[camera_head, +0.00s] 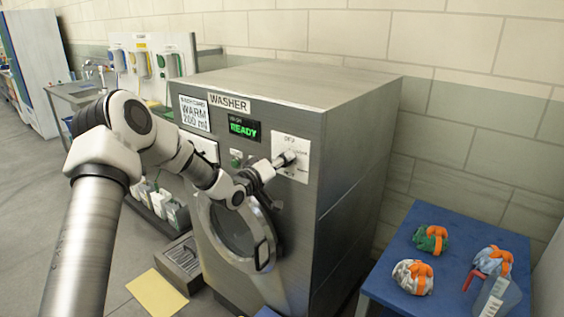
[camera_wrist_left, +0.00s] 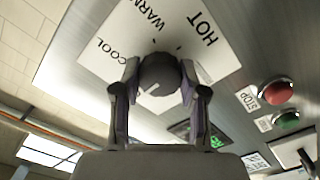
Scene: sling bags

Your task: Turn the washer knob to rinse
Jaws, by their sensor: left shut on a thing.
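The grey washer (camera_head: 345,140) stands in the middle of the head view, with a lit READY display (camera_head: 243,127). Its dark round knob (camera_wrist_left: 160,72) sits on a white dial plate (camera_head: 301,146) at the front's upper right. In the left wrist view the plate reads COOL, WARM and HOT around the knob; I see no rinse label there. My left gripper (camera_head: 281,161) is at the plate, its two fingers (camera_wrist_left: 159,84) closed on both sides of the knob. The gripper hides much of the knob in the head view. My right gripper is not in view.
Red STOP (camera_wrist_left: 276,92) and green (camera_wrist_left: 286,119) buttons sit beside the plate. The round door (camera_head: 234,232) is below. A blue table (camera_head: 385,282) at right holds several orange-banded bundles and a clear container (camera_head: 497,296). A yellow mat (camera_head: 156,294) lies on the floor.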

